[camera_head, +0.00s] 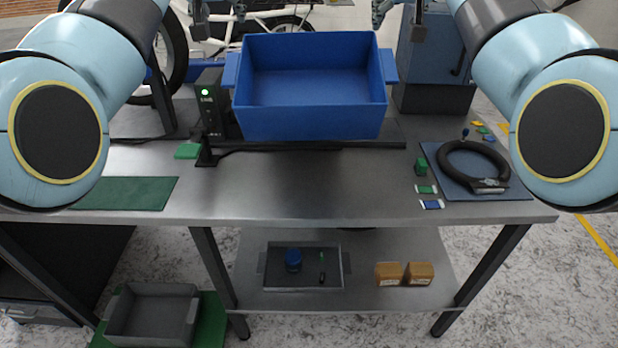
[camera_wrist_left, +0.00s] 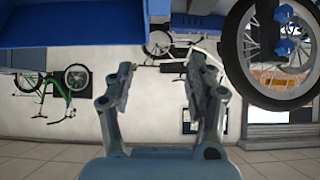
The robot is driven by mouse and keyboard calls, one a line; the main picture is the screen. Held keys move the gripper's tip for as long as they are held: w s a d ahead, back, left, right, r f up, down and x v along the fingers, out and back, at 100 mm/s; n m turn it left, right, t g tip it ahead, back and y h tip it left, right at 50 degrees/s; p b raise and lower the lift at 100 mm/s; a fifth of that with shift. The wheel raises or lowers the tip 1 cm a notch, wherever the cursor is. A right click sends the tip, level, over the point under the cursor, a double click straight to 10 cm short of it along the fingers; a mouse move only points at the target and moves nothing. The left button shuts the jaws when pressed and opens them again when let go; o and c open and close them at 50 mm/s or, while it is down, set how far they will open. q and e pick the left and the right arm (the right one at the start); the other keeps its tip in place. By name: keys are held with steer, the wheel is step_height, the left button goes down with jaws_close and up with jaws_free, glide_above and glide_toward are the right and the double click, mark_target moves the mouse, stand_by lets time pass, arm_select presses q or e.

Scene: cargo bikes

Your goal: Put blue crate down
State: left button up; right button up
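The blue crate (camera_head: 310,122) is upright and empty at the back middle of the steel workbench, behind a dark bar. Its underside is hidden, so I cannot tell exactly what it rests on. Its side handles stick out left and right, with no fingers on them. My left gripper (camera_head: 220,12) is beyond the crate's left back corner, open and empty. In the left wrist view the left gripper (camera_wrist_left: 162,70) shows its fingers wide apart, with the crate (camera_wrist_left: 70,28) at the upper left. My right gripper (camera_head: 400,14) is beyond the right back corner, its fingers apart and empty.
The steel workbench (camera_head: 300,190) is clear in front. A black box with a green light (camera_head: 208,105) stands left of the crate, a blue-grey machine (camera_head: 433,65) right. A green mat (camera_head: 125,193) and a blue mat with a ring lock (camera_head: 450,185) lie at the sides.

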arm_select(q)
steer(key=shift+d, duration=0.1)
arm_select(e)
steer(key=shift+a, duration=0.1)
arm_select(q)
steer(key=o, duration=0.8)
steer(key=shift+d, duration=0.1)
arm_select(e)
steer(key=shift+f, duration=0.1)
arm_select(q)
steer(key=shift+s, duration=0.1)
steer(key=v, duration=1.2)
arm_select(e)
steer(key=shift+o, duration=0.3)
steer(key=o, duration=0.8)
steer(key=shift+a, duration=0.1)
steer(key=shift+c, duration=0.2)
